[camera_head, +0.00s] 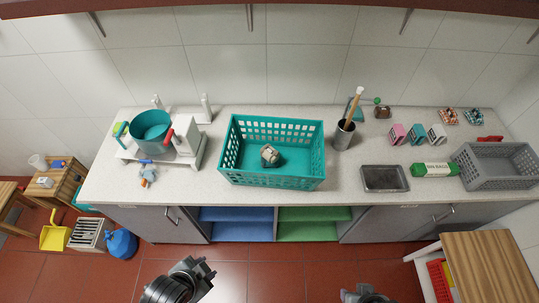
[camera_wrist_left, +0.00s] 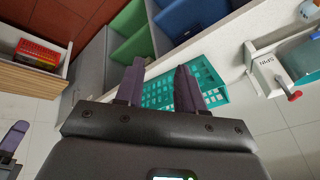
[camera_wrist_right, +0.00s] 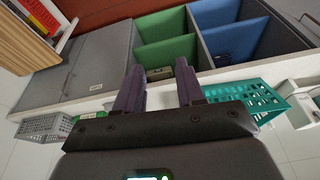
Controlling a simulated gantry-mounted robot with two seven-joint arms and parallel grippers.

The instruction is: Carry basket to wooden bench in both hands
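The teal basket (camera_head: 250,182) stands upright on the pale counter, with a small beige and dark item (camera_head: 269,153) inside. It also shows in the left wrist view (camera_wrist_left: 211,85), partly behind a finger, and in the right wrist view (camera_wrist_right: 262,97). A wood-topped bench (camera_head: 487,268) stands at the lower right. My left gripper (camera_head: 203,272) is in front of the counter, below and left of the basket, apart from it. Its fingers (camera_wrist_left: 160,68) are open and empty. My right gripper (camera_head: 365,294), at the bottom edge, is also apart; its fingers (camera_wrist_right: 160,68) are open and empty.
A brush cup (camera_head: 343,135), metal tray (camera_head: 384,179), green-white carton (camera_head: 434,170) and grey basket (camera_head: 490,180) stand to the right. Wooden stools (camera_head: 60,183) are far left. The red floor in front is mostly clear.

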